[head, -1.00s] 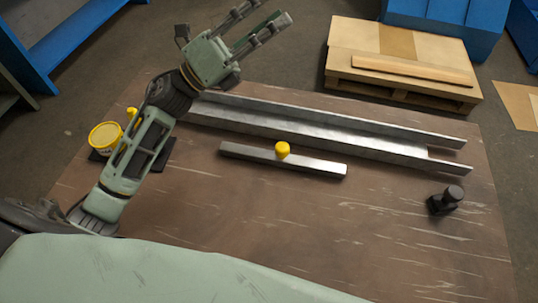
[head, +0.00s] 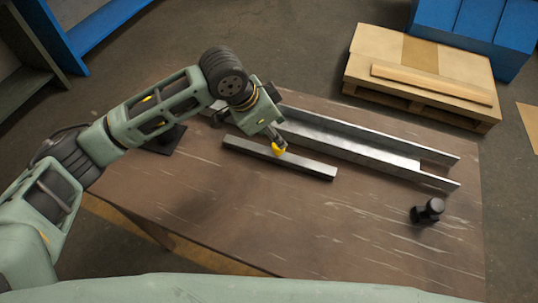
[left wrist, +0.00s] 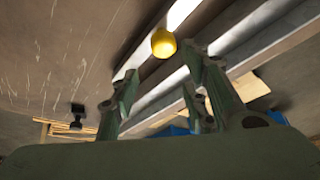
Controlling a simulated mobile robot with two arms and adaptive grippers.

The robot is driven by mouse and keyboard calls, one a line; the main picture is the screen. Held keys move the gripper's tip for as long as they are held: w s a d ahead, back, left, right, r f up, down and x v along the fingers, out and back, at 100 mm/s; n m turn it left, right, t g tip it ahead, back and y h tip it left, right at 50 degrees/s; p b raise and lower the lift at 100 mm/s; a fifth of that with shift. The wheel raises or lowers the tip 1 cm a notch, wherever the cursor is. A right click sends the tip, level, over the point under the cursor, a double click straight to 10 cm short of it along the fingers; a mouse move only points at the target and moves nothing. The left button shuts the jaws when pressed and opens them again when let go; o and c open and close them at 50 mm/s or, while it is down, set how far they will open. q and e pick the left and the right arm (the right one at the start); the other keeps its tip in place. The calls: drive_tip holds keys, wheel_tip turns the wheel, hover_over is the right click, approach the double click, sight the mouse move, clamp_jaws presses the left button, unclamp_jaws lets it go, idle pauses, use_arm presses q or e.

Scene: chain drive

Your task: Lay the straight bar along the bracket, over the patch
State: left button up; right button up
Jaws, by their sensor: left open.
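The straight grey bar (head: 312,168) lies flat on the brown table, with a yellow knob (head: 279,151) near its middle. The bracket (head: 365,147), a long grey metal channel, lies behind it, roughly parallel and apart from it. My arm hides part of the bracket's left end. I cannot clearly make out the patch. My left gripper (head: 272,139) is over the bar at the knob, its fingers partly hidden in the head view. In the left wrist view its fingers (left wrist: 165,88) are spread, with the knob (left wrist: 164,43) just beyond and between them. My right gripper is not in view.
A black clamp-like object (head: 428,211) stands at the table's right. A dark pad (head: 166,140) lies at the left, partly behind my arm. A pallet with cardboard (head: 425,75) stands on the floor behind. The table's (head: 290,225) front middle is clear.

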sight(277, 147)
use_arm(q)
drive_tip(key=shift+g, duration=0.3)
drive_tip(key=f+p, duration=0.1)
drive_tip(key=f, duration=0.4)
drive_tip(key=f+p, duration=0.1)
drive_tip(key=f, duration=0.1)
drive_tip(key=shift+w+d+f+p, duration=0.15)
drive_tip(key=shift+w+d+p, duration=0.2)
drive_tip(key=shift+w+d, duration=0.05)
drive_tip(key=shift+w+d+f, duration=0.1)
drive_tip(key=shift+f, duration=0.25)
drive_tip(key=shift+c, duration=0.5)
clamp_jaws()
